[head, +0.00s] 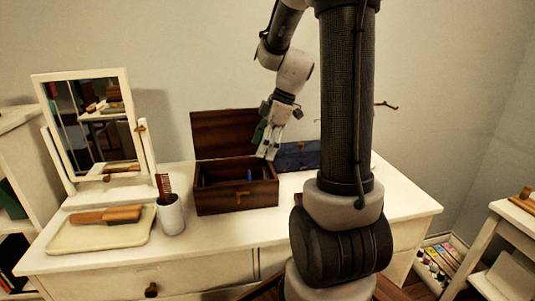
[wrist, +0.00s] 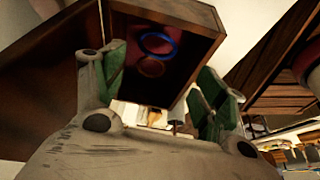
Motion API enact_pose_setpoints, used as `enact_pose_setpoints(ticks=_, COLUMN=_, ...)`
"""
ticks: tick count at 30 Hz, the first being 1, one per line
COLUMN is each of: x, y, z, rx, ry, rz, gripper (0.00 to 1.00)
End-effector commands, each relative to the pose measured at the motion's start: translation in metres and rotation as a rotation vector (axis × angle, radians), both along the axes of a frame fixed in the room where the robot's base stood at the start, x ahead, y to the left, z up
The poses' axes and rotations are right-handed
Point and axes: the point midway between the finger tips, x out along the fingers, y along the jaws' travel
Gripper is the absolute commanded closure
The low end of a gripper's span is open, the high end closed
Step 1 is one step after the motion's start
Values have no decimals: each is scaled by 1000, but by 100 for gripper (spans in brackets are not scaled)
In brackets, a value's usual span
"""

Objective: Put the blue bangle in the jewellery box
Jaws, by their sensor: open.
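The jewellery box (head: 237,199) is dark wood and stands on the white dresser with its lid (head: 223,132) raised. The blue bangle (head: 249,175) shows as a small blue upright sliver inside the box, towards its right side. In the wrist view the bangle (wrist: 158,44) is a blue ring against the box's dark red interior, with a fainter reddish ring beside it that may be a reflection. My gripper (head: 266,148) is open, above the box's right end and pointing down. In the wrist view nothing sits between its green-padded fingers (wrist: 163,92).
A mirror (head: 93,119), a cream tray (head: 75,238) with a brush, and a cup (head: 171,214) with a comb stand left of the box. A dark blue item (head: 298,157) lies behind it to the right. The dresser's right end looks clear.

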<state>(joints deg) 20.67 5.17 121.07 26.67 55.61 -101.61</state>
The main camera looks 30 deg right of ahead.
Motion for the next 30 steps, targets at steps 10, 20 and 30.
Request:
enact_pose_setpoints(ticks=10, x=-92, y=42, z=69, rx=-88, ry=67, rz=-524, gripper=28)
enact_pose_setpoints(ticks=20, x=-166, y=47, z=87, rx=-33, ry=13, rz=-1051, gripper=28)
enact_pose_setpoints(ticks=30, x=-176, y=45, z=87, rx=-7, ry=2, rz=-1146, gripper=28)
